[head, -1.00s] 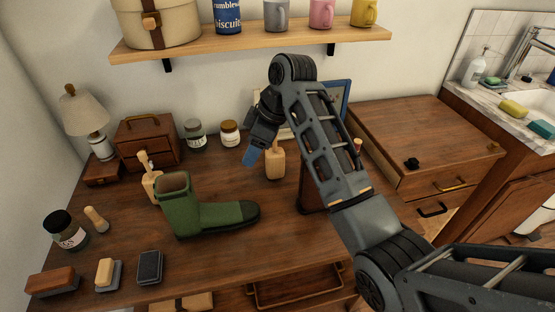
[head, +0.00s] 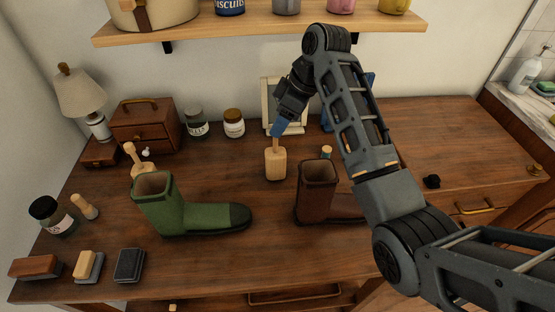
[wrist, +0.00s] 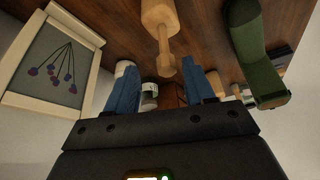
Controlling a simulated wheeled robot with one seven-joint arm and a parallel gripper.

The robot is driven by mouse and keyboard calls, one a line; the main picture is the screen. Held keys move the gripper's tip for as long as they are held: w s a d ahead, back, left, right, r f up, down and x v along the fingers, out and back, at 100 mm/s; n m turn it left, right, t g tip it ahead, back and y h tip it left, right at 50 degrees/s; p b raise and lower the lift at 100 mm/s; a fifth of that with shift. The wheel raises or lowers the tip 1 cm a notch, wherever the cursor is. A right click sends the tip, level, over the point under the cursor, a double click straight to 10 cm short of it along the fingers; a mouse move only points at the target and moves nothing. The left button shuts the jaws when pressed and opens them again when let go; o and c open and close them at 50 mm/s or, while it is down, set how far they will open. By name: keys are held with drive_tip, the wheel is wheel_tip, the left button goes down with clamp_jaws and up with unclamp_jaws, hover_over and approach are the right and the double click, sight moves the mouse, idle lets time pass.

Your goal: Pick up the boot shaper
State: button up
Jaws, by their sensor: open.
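The boot shaper (head: 275,162) is a pale wooden block with a thin upright handle. It stands on the brown desk between the green boot (head: 205,216) and the brown boot (head: 318,190). My gripper (head: 280,128) is at the top of the shaper's handle, with its blue fingers pointing down. In the wrist view the shaper (wrist: 160,15) has its handle end toward the space between the open fingers (wrist: 168,85). The fingers stand apart on either side of that handle end. I cannot tell whether either finger touches it.
A framed picture (wrist: 48,62) stands behind the shaper. Jars (head: 234,123), a small drawer chest (head: 145,127) and a lamp (head: 82,95) are at the back left. Another wooden handled piece (head: 140,160) is behind the green boot. Brushes lie front left. A shelf hangs above.

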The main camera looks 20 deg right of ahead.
drive_tip(key=p, duration=0.1)
hover_over(276, 153)
drive_tip(key=w, duration=0.1)
drive_tip(key=shift+a+f, duration=0.2)
drive_tip(key=shift+f, duration=2.25)
clamp_jaws()
